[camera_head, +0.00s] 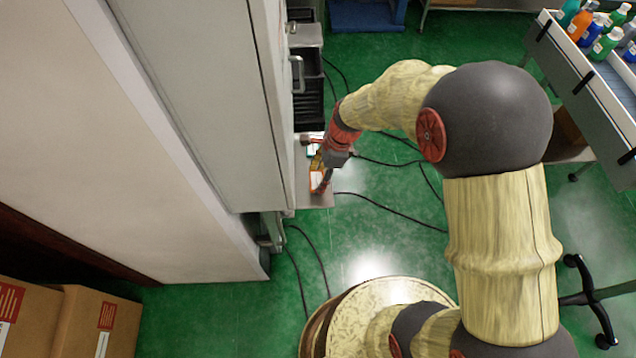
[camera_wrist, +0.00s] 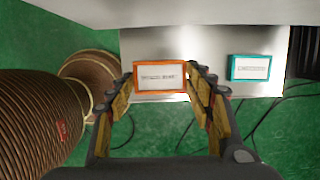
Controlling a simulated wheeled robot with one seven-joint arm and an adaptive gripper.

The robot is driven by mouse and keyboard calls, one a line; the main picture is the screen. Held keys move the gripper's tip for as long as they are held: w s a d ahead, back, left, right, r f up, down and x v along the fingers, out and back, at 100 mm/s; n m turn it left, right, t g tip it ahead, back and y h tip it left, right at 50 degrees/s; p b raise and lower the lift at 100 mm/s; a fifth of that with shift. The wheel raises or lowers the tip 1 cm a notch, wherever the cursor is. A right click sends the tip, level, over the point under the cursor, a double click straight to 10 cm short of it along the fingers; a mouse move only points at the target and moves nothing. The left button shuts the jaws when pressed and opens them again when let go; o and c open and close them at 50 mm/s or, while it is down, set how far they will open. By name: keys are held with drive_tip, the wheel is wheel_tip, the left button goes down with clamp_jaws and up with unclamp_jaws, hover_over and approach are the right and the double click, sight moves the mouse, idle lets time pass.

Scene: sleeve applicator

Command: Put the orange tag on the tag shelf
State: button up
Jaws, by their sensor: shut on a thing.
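The orange tag (camera_wrist: 160,77), a white label in an orange frame, is between the fingertips of my gripper (camera_wrist: 165,84) in the wrist view. My gripper is shut on it at its left and right sides. In the head view the tag (camera_head: 317,180) shows at the end of my gripper (camera_head: 323,183). The tag is over the grey metal tag shelf (camera_wrist: 210,48), near its front edge. I cannot tell whether it touches the shelf. A teal-framed tag (camera_wrist: 250,67) lies on the shelf to the right; in the head view my wrist partly hides it.
A tall pale cabinet (camera_head: 190,110) stands left of the shelf in the head view. A dark tray (camera_head: 308,100) is behind the shelf. Black cables (camera_head: 390,207) lie on the green floor. A bench with several bottles (camera_head: 590,80) is at the far right.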

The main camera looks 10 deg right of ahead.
sight(318, 183)
drive_tip(key=x, duration=0.1)
drive_tip(key=b+x, duration=0.1)
drive_tip(key=x, duration=0.1)
drive_tip(key=shift+d+f+b, duration=0.2)
drive_tip(key=shift+f+b, duration=0.2)
drive_tip(key=shift+r, duration=0.1)
drive_tip(key=o, duration=1)
drive_tip(key=shift+o, duration=0.3)
drive_tip(key=p+v, duration=0.4)
drive_tip(key=v, duration=0.8)
